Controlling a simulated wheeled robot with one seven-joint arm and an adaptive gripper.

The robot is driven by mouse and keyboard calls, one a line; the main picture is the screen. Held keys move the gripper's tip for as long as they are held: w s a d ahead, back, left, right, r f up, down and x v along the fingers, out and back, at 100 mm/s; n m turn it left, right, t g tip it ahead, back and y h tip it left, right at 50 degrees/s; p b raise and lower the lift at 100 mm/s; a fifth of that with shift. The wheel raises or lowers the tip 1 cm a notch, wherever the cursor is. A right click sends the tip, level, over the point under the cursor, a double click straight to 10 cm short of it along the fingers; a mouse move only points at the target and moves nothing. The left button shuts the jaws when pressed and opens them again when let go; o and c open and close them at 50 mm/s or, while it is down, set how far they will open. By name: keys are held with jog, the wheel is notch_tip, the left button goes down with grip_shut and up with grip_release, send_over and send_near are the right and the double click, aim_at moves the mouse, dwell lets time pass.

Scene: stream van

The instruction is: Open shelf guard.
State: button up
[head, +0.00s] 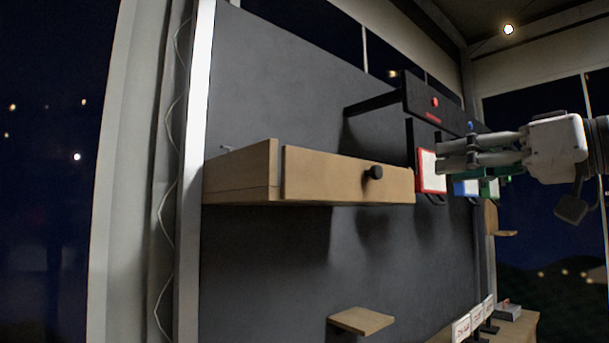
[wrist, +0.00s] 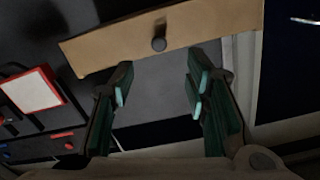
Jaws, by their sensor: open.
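The shelf guard is a light wooden front panel (head: 325,172) with a round black knob (head: 374,172) toward its right end. It stands upright along the front of a wooden wall shelf (head: 240,172). The panel also shows in the wrist view (wrist: 205,28), with its knob (wrist: 159,44) just beyond and between my fingertips. My gripper (head: 440,157) is to the right of the knob in the head view, apart from it. In the wrist view my gripper (wrist: 158,90) has its green-padded fingers spread, with nothing between them.
A black rack (head: 430,100) with a red button and colour-framed cards (head: 431,171) is behind my gripper. A small wooden ledge (head: 361,320) is below the shelf. Several white signs (head: 461,329) stand at lower right. The space before the panel is clear.

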aim_at(380, 170)
jog(key=p+x, duration=0.1)
jog(key=x, duration=0.3)
jog(key=p+x, duration=0.1)
jog(key=x, duration=0.4)
jog(key=r+p+x, duration=0.1)
jog(key=x, duration=0.3)
jog(key=shift+w+r, duration=0.1)
jog(key=shift+w, duration=0.4)
jog(key=shift+a, duration=0.1)
grip_shut()
